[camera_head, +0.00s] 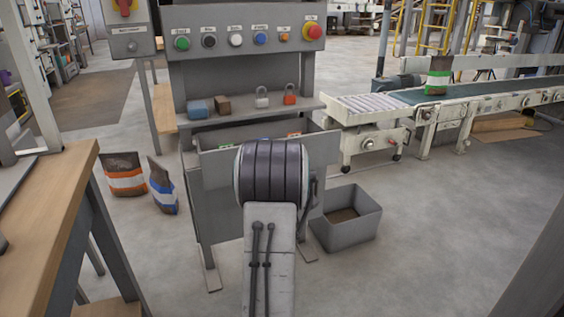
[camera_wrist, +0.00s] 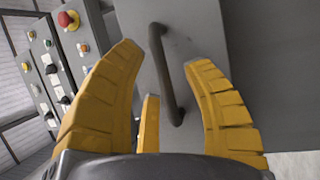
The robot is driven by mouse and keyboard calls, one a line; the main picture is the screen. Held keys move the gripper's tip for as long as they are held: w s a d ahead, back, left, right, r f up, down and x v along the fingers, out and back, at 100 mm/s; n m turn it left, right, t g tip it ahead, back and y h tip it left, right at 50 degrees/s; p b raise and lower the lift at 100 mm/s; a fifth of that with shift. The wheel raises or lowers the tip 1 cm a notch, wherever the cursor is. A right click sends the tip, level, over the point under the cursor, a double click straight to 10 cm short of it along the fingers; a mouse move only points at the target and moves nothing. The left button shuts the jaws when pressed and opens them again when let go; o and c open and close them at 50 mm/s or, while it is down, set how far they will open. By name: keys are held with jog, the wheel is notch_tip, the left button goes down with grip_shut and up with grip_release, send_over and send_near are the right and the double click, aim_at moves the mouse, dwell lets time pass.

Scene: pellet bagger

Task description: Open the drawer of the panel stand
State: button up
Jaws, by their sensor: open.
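The grey panel stand (camera_head: 240,72) is in the middle of the head view, with a row of buttons along its top. Its drawer (camera_head: 218,172) stands out below the shelf, and I see into its top, where green and orange items show; it looks at least partly open. My arm covers the middle of the drawer front. In the wrist view, the dark bar handle (camera_wrist: 167,80) runs between the yellow fingers of my gripper (camera_wrist: 164,62). The fingers are spread on either side of it with gaps, not shut on it. The head view hides my gripper.
A grey bin (camera_head: 347,232) stands on the floor right of the stand. Two bags, orange-banded (camera_head: 126,182) and blue-banded (camera_head: 163,190), stand at left near a wooden-topped table (camera_head: 45,195). A conveyor (camera_head: 430,97) runs at the back right. Floor at right is clear.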

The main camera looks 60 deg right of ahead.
jog(key=v, duration=0.6)
jog(key=shift+s+a, duration=0.15)
jog(key=shift+a, duration=0.1)
jog(key=shift+s, duration=0.1)
dwell(0.6)
